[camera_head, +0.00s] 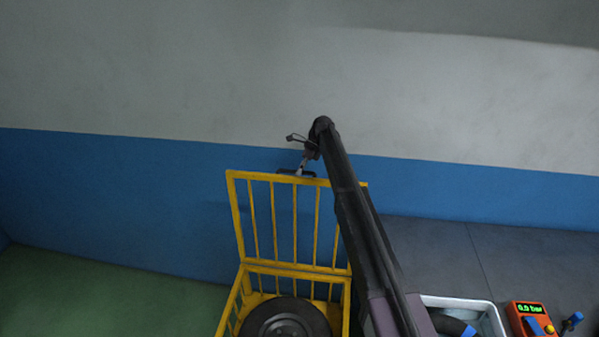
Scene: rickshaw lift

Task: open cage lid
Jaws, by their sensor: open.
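The yellow barred cage (233,305) stands at the bottom centre of the head view. Its lid (274,221) is raised and stands nearly upright at the back of the cage, close to the blue wall. A dark handle (285,172) shows at the lid's top edge. My gripper (300,168) is open at that top edge, beside the handle. I cannot tell whether it touches the handle. A dark wheel (284,322) lies inside the cage. My dark arm crosses in front of the lid's right side and hides part of it.
A light grey tray (487,314) holding a dark and blue object (452,325) is right of the cage. An orange gauge box (529,320) with a green display stands further right. The grey and blue wall (120,200) is close behind. Green floor (90,290) is clear at left.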

